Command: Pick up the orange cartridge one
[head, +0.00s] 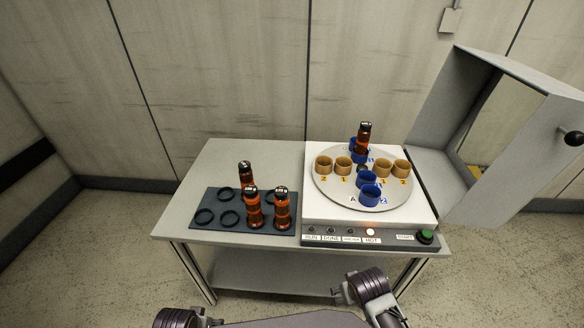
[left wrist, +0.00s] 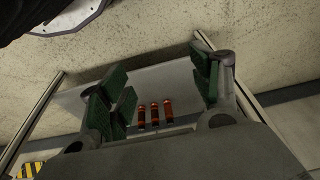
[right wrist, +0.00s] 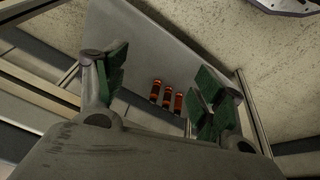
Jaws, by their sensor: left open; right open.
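Three orange cartridges with black, white-marked caps stand on the dark tray (head: 212,197): one at the back (head: 245,175), one front middle (head: 253,207) and one front right (head: 281,208). A fourth orange cartridge (head: 364,138) stands at a blue cup at the back of the round plate (head: 335,189). The cap markings are too small to read. My left gripper (left wrist: 158,88) is open and empty, with three cartridges (left wrist: 155,114) visible far beyond its fingers. My right gripper (right wrist: 160,82) is open and empty, with three cartridges (right wrist: 167,97) also visible beyond it.
The tray and a white machine (head: 316,220) stand on a grey table (head: 225,158). The plate carries tan cups (head: 324,165) and blue cups (head: 369,196). A green button (head: 425,236) and a lit lamp sit on the machine's front. A raised grey cover (head: 440,130) stands at the right.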

